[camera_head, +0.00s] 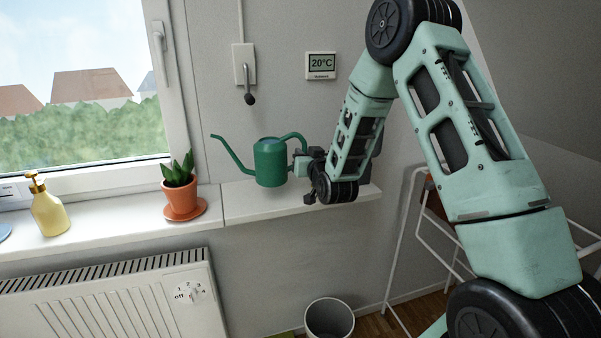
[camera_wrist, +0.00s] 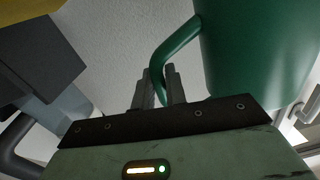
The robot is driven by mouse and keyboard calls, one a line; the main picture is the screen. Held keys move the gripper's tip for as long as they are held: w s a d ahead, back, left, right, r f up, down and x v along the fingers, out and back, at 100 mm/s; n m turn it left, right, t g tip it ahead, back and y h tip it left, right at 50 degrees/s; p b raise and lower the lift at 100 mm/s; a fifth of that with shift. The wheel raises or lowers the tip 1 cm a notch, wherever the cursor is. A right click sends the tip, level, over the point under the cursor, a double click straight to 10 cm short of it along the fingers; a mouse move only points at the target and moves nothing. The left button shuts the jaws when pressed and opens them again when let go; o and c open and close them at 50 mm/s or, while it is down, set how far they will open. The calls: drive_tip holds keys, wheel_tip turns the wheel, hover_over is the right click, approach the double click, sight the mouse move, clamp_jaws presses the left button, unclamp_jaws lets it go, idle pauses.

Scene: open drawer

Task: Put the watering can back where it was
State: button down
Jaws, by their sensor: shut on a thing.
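The green watering can (camera_head: 270,163) is upright at the right part of the window sill, its spout toward the left. I cannot tell whether its base touches the sill. Its handle is on the right side, toward my arm. My gripper (camera_head: 300,163) is at that handle, partly hidden by my own wrist. In the wrist view my gripper (camera_wrist: 160,88) has its two fingers close together with the green handle (camera_wrist: 172,45) between them. The body of the watering can (camera_wrist: 262,50) fills the upper right there.
A potted plant (camera_head: 181,188) on an orange saucer stands left of the can, with a yellow soap bottle (camera_head: 49,208) further left. The window sill (camera_head: 115,220) is clear between these. A radiator (camera_head: 110,300) and a bin (camera_head: 329,318) are below. A white rack (camera_head: 405,225) stands at right.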

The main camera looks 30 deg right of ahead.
drive_tip(key=shift+f, duration=2.4)
drive_tip(key=shift+f, duration=0.15)
drive_tip(key=c, duration=1.4)
unclamp_jaws()
drive_tip(key=shift+f, duration=0.1)
drive_tip(key=shift+c, duration=0.2)
